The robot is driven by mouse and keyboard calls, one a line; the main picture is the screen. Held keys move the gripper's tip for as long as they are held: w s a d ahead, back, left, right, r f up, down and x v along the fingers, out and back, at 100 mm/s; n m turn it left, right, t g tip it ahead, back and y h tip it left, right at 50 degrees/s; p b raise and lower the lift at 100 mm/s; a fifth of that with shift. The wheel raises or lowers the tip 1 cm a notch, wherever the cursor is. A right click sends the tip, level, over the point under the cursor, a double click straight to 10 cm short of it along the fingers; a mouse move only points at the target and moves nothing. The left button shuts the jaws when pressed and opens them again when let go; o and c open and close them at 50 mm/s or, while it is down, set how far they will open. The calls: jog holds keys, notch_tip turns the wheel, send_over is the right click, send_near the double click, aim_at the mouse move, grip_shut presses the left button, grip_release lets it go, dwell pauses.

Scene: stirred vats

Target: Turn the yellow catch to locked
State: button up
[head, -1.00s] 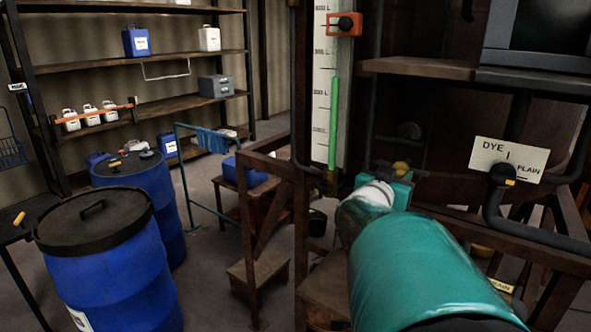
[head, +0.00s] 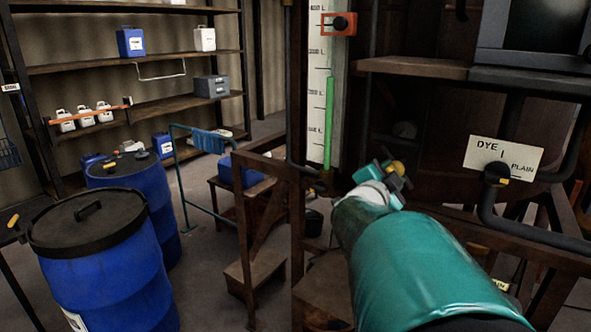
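A small yellow piece (head: 397,168), which looks like the catch, shows just beyond the end of my arm, low in front of the dark frame. My gripper (head: 389,174), with teal and dark parts, is right at it and tilted. Its parts show on the upper left and lower right of the yellow piece. My teal-sleeved forearm and white wrist hide much of the gripper and what lies behind it. I cannot tell whether the fingers touch or hold the catch, or which way the catch points.
A dye sign (head: 504,157) with a black, yellow-tipped knob (head: 497,174) is at right. A level gauge (head: 329,110) with an orange marker (head: 339,23) stands above my gripper. Blue drums (head: 105,270) stand at left. A wooden post and step (head: 257,275) stand left of my arm.

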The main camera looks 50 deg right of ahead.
jog(key=shift+f+m, duration=0.1)
jog(key=shift+m, duration=4.2)
jog(key=o, duration=1)
jog(key=shift+a, duration=0.1)
jog(key=s+a, duration=0.2)
jog(key=a, duration=1.1)
jog(key=shift+a, duration=0.25)
